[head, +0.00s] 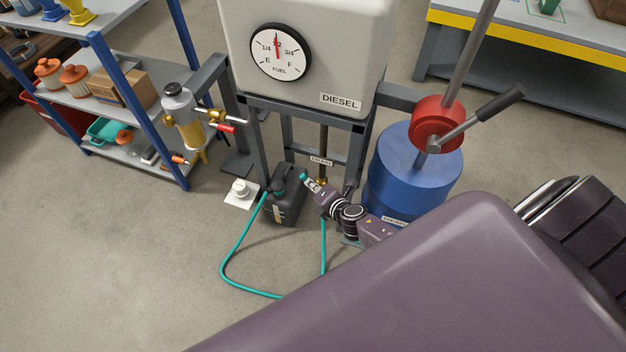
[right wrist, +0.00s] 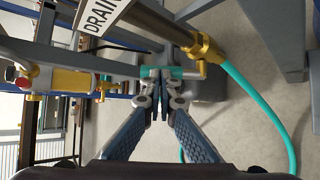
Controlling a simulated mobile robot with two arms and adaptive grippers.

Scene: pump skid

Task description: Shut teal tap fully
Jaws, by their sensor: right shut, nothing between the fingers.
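The teal tap lever (right wrist: 172,72) lies crosswise beside the brass valve body (right wrist: 203,50) under the drain pipe in the right wrist view. In the head view, the teal lever (head: 303,177) shows as a small spot near the DRAIN label. My right gripper (right wrist: 163,92) is shut and empty, its fingertips right at the lever; I cannot tell whether they touch it. In the head view, my right gripper (head: 310,184) reaches in from the lower right and partly hides the valve. My left gripper is not in view.
A teal hose (head: 230,255) loops on the floor beside a dark jerrycan (head: 285,200). The diesel tank (head: 345,50) stands on a grey frame above. A blue drum (head: 413,170) with a red pump stands at right. A blue-post shelf (head: 150,135) is at left.

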